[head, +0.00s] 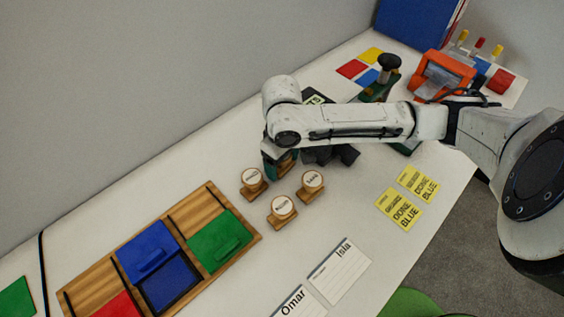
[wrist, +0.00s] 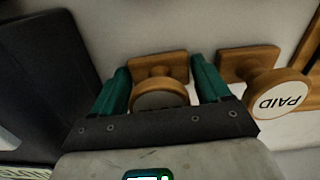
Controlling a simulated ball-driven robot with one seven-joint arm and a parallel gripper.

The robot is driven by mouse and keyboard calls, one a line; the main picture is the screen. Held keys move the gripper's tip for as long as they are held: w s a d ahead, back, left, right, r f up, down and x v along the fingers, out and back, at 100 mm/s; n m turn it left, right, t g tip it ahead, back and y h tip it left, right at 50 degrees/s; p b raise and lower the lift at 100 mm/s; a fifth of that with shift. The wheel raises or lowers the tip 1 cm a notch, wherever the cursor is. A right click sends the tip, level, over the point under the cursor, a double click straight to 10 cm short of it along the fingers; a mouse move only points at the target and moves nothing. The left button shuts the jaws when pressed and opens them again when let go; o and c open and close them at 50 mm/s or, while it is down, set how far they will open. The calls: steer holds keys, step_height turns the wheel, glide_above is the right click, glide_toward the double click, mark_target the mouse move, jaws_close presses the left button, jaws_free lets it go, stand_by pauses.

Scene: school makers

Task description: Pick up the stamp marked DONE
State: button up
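My gripper (head: 280,165) is low over the table at the end of my white arm. In the wrist view its two green fingers (wrist: 161,85) stand apart on either side of a wooden stamp (wrist: 158,65). The stamp's round label is in shadow and unreadable, and its lower part is hidden by the gripper body. A stamp marked PAID (wrist: 283,93) stands to the right of the fingers. Three other round-topped wooden stamps stand clear in the head view, at left (head: 252,184), front (head: 282,209) and right (head: 311,183). I cannot read which is marked DONE.
A wooden board (head: 189,203) with blue, green and red blocks lies at front left. White name cards (head: 338,270) and yellow cards (head: 408,208) lie toward the table's right edge. An orange device (head: 443,74) and coloured squares (head: 351,69) are at the back.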

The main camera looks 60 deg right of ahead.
steer(key=c, duration=0.7)
steer(key=shift+r, duration=0.1)
steer(key=shift+r, duration=0.4)
step_height(320, 180, up, 2)
steer(key=shift+r, duration=0.25)
steer(key=s+a+r+p, duration=0.1)
steer(key=s+a+r, duration=0.1)
steer(key=a+r, duration=0.1)
steer(key=s+a+r+p, duration=0.2)
steer(key=a+r, duration=0.1)
steer(key=a, duration=0.1)
steer(key=s+a+r+p, duration=0.1)
steer(key=a+r+p, duration=0.1)
steer(key=a+r, duration=0.1)
steer(key=shift+s+a+r, duration=0.25)
steer(key=shift+s+a, duration=0.15)
steer(key=shift+s+a+p, duration=0.35)
steer(key=shift+a+p, duration=0.4)
steer(key=shift+p, duration=0.3)
